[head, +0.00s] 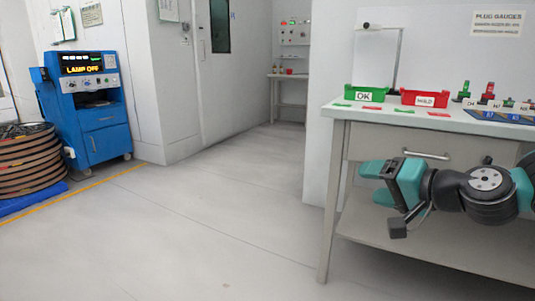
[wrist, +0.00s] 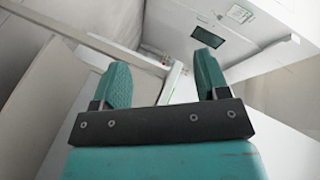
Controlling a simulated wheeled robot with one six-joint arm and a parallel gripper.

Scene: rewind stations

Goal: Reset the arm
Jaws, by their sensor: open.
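My arm shows at the right of the head view, in front of the bench drawer. My gripper (head: 376,182) points to the left there, below the bench top's edge. In the wrist view my gripper (wrist: 163,82) has its two teal fingers spread wide apart. Nothing is between them. No object is held.
A bench (head: 338,112) at the right carries a green OK bin (head: 366,94), a red HOLD bin (head: 425,98) and several plug gauges. A blue machine cabinet (head: 101,115) and a stack of brown rings (head: 28,165) stand at the left. The middle floor (head: 200,220) is clear.

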